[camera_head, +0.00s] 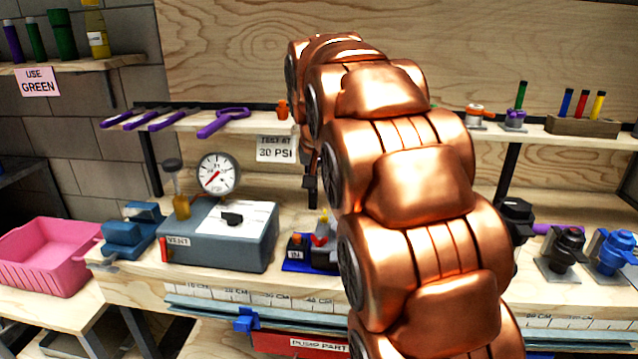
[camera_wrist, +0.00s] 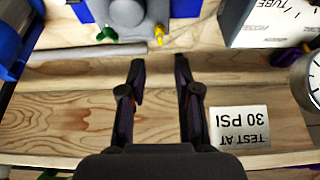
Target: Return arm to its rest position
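My copper-coloured arm fills the middle and right of the head view and is stretched out over the workbench (camera_head: 130,285). My gripper (camera_wrist: 160,75) shows in the wrist view as two dark fingers, parted, with only bare wood between them. In the head view a dark part of it shows beside the arm, in front of the back panel, and the rest is hidden behind the arm. The gripper is near the TEST AT 30 PSI label (camera_head: 276,149), which also shows upside down in the wrist view (camera_wrist: 240,127).
A grey test box (camera_head: 220,245) with a gauge (camera_head: 217,174) stands left of the arm, near a blue vise (camera_head: 130,232) and a pink bin (camera_head: 45,258). A shelf (camera_head: 190,120) holds purple wrenches. Black and blue fittings (camera_head: 565,248) stand at right.

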